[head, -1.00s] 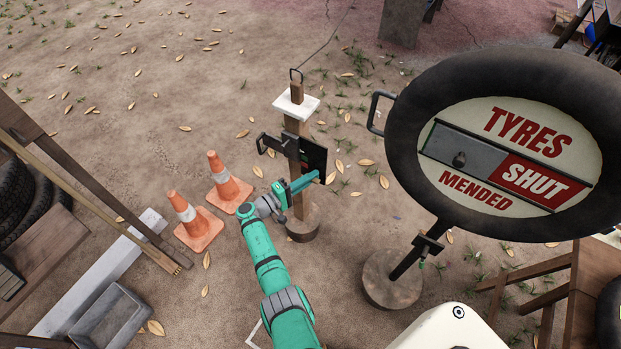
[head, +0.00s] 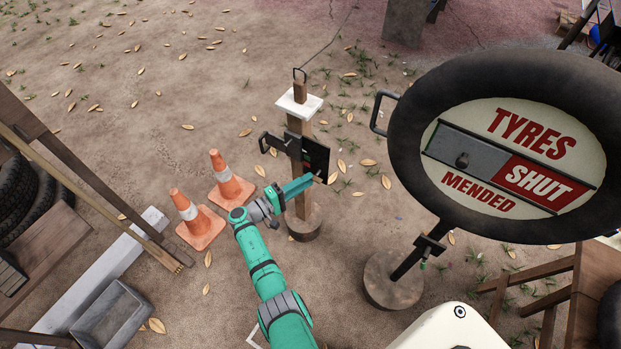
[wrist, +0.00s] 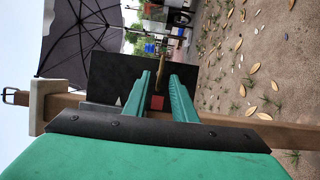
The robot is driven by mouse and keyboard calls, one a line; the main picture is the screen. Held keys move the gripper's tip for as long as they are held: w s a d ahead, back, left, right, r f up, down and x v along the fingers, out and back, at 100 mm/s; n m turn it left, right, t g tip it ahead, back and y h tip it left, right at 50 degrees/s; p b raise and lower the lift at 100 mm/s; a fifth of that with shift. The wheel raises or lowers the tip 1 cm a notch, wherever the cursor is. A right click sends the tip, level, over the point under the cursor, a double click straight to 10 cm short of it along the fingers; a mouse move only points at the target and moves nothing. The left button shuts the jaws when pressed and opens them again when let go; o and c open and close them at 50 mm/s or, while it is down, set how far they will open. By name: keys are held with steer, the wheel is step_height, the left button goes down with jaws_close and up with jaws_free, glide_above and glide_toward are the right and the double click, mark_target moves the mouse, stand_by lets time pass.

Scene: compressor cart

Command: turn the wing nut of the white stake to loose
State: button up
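The white stake is a wooden post with a white cap (head: 299,102), upright on a round base. A dark panel (head: 317,158) is fixed to it, and this panel (wrist: 112,75) fills the middle of the wrist view. A small tan piece, probably the wing nut (head: 333,178), shows at the panel's lower right. My gripper (head: 308,181) is in front of the post at panel height. Contact is hard to tell.
Two orange cones (head: 227,180) stand left of the post. A tyre sign (head: 480,160) on a round-based stand is close on the right. A side handle (head: 267,144) sticks out left of the post. Open leaf-strewn ground lies behind.

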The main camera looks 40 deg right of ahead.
steer(key=a, duration=0.7)
steer(key=shift+a, duration=0.15)
